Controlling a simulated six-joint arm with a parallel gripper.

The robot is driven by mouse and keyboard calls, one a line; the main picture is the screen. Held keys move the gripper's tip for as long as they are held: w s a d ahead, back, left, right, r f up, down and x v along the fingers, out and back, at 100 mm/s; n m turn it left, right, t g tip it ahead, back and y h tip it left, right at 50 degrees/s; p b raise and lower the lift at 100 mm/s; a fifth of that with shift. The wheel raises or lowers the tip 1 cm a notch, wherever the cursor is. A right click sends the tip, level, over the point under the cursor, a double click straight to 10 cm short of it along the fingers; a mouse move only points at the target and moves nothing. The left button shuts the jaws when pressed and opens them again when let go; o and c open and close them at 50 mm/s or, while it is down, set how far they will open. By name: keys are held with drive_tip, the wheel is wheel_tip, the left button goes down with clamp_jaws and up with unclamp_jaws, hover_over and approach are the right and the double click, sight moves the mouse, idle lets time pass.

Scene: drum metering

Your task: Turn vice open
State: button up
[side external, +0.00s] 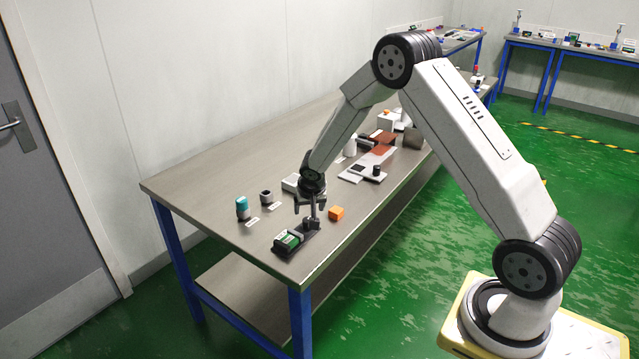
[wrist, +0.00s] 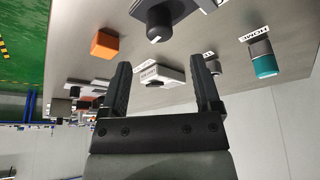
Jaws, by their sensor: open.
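A low dark fixture with a green-topped block (side external: 288,241) lies near the table's front end. I take it to be the vice. A black round knob (side external: 311,223) stands at its far end. In the wrist view the black knob (wrist: 160,20), with a white mark, shows at the top edge, and the rest of the fixture is mostly out of frame. My gripper (side external: 311,206) points down just above the knob in the side view. In the wrist view its two fingers (wrist: 161,62) are apart with nothing held between them.
An orange cube (side external: 336,213) sits right of the knob. A teal-topped cylinder (side external: 242,208) and a dark cup-like part (side external: 266,197) stand left. A white box (side external: 290,184) is behind my gripper. Several parts crowd the table farther back. The table's front left corner is clear.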

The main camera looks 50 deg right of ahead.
drive_tip(key=shift+x, duration=3.5)
clamp_jaws()
drive_tip(key=shift+n+t+y, duration=0.4)
drive_tip(key=shift+n+y, duration=0.1)
drive_tip(key=shift+n, duration=1.1)
unclamp_jaws()
